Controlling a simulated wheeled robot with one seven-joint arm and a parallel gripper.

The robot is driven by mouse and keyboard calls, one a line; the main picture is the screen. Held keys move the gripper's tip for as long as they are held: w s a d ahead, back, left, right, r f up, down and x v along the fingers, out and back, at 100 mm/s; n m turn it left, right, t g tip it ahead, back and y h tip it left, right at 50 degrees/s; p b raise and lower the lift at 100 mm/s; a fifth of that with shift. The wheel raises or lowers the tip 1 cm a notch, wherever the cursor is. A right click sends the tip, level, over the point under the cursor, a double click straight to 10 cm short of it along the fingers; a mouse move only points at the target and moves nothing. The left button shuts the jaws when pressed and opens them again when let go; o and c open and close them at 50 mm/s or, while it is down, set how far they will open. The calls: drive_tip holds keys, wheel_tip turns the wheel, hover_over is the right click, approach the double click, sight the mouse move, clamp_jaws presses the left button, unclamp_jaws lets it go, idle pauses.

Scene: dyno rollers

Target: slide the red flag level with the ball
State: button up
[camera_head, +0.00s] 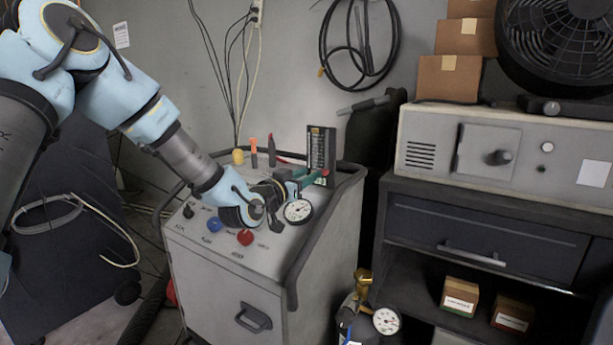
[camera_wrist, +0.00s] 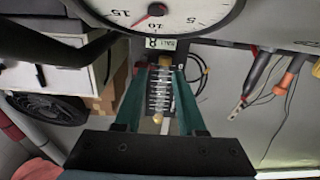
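My gripper shows in the wrist view (camera_wrist: 160,70) with its two teal fingers apart, and in the head view (camera_head: 303,180) above the back of the grey cart. The black scale panel (camera_head: 321,148) stands upright at the cart's back right, just beyond the fingers. In the wrist view its pale scale marks (camera_wrist: 159,95) appear between the fingers; I cannot tell whether either finger touches it. Small brass-coloured round parts show near both ends of the scale; I cannot tell whether one is the ball.
A round white dial gauge (camera_head: 298,211) sits close beside my gripper and fills the top of the wrist view (camera_wrist: 165,12). The cart (camera_head: 235,270) carries a red knob (camera_head: 245,237) and a blue knob (camera_head: 214,225). Tools stand at its back.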

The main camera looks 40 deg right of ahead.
clamp_jaws()
idle(1.0)
drive_tip(key=shift+o, duration=1.5)
unclamp_jaws()
drive_tip(key=a+b, duration=0.2)
drive_tip(key=a, duration=1)
drive_tip(key=shift+s+b, duration=0.3)
drive_tip(key=shift+b, duration=0.1)
